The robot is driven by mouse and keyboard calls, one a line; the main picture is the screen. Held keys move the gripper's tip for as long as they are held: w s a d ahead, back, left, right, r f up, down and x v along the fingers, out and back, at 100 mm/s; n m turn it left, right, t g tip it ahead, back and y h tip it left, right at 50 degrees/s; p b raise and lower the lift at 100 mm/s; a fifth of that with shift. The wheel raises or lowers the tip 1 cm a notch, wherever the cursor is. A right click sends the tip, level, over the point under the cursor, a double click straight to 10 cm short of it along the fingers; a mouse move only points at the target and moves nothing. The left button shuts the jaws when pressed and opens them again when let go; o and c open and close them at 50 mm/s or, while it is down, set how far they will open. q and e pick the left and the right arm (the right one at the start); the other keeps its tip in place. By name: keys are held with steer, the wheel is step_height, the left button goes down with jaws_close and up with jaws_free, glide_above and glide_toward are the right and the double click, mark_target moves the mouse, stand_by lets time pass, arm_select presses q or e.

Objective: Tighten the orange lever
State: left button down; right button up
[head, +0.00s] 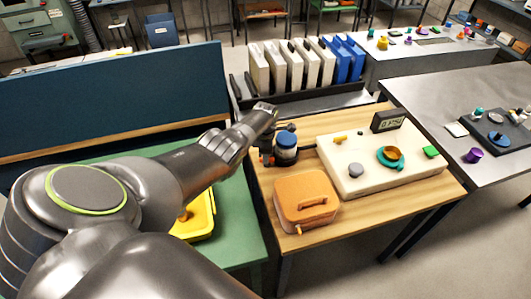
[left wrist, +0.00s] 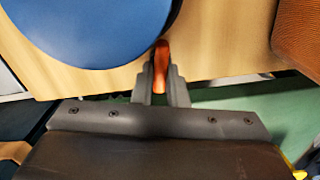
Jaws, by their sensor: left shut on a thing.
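The orange lever (left wrist: 161,66) shows in the left wrist view as a short, narrow orange piece beside a large round blue top. My left gripper (left wrist: 161,88) is shut on the lever, with one dark finger on each side of it. In the head view the blue-topped round thing (head: 286,140) stands near the left edge of the wooden table. My left gripper (head: 265,153) reaches down just left of it, and the lever there is too small and covered to make out clearly. My right gripper is not in view.
An orange case (head: 306,200) stands close in front of the blue-topped thing. A cream panel (head: 350,185) with knobs and a display (head: 388,121) lies to the right. A rack (head: 310,98) of white and blue upright pieces stands behind. A yellow tray (head: 198,222) sits on the green bench.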

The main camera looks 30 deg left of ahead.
arm_select(q)
steer(key=shift+n, duration=1)
steer(key=shift+p, duration=0.3)
steer(key=c, duration=1.7)
jaws_free()
steer(key=shift+r, duration=0.15)
steer(key=shift+r, duration=0.25)
step_height(320, 180, up, 8)
steer(key=p, duration=0.4)
steer(key=shift+f, duration=0.2)
step_height(320, 180, up, 9)
steer(key=shift+r, duration=0.1)
steer(key=shift+s, duration=0.1)
